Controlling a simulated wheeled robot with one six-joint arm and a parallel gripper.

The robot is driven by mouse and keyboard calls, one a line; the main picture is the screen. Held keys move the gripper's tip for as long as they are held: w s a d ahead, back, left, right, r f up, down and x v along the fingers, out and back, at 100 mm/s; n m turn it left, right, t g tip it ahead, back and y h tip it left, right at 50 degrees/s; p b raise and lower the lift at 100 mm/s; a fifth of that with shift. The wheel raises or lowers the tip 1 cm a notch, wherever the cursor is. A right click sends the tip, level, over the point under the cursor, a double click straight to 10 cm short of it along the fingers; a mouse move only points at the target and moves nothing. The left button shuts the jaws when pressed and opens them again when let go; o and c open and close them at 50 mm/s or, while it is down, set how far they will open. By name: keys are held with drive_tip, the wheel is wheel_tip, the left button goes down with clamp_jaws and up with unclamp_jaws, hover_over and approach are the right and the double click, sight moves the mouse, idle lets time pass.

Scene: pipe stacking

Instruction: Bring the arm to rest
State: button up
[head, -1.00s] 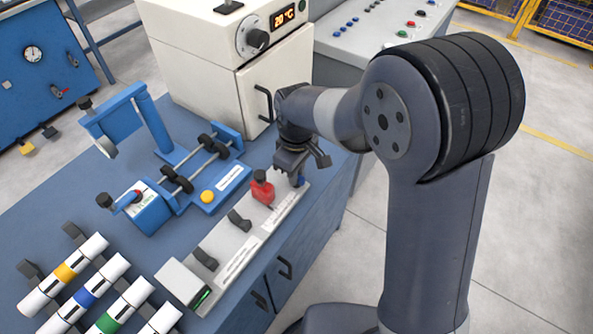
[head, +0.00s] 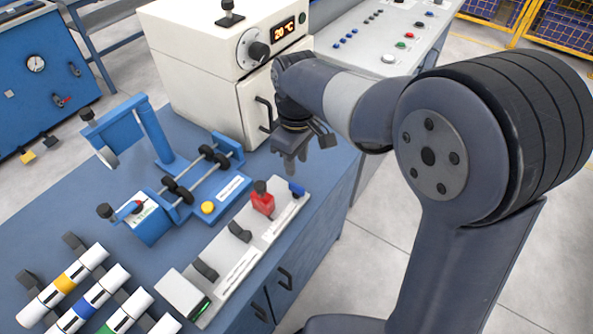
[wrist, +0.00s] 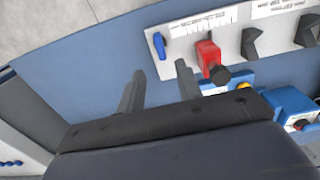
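My gripper (head: 296,160) hangs above the blue bench top, just beyond the far right end of the grey fixture strip (head: 240,255). It points down and is close to the white oven's door. In the wrist view its two fingers (wrist: 159,84) stand apart with nothing between them, so it is open and empty. The arm is bent, with the forearm reaching left from the large dark elbow joint. A red valve block (head: 262,203) and a small blue lever (head: 297,188) on the strip are near the gripper but apart from it. They also show in the wrist view.
The white oven (head: 215,75) with its handle stands behind the gripper. A blue rig (head: 190,190) with rollers stands left of the strip. Several white pipes with coloured bands lie on a rack (head: 28,282) at lower left. Open floor (head: 385,225) is at right.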

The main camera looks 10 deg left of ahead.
sight(297, 185)
drive_tip(key=shift+r, duration=0.95)
drive_tip(key=shift+f, duration=0.1)
wheel_tip(297, 185, down, 11)
drive_tip(key=shift+m+b, duration=0.45)
drive_tip(key=shift+m, duration=0.65)
drive_tip(key=shift+r, duration=0.2)
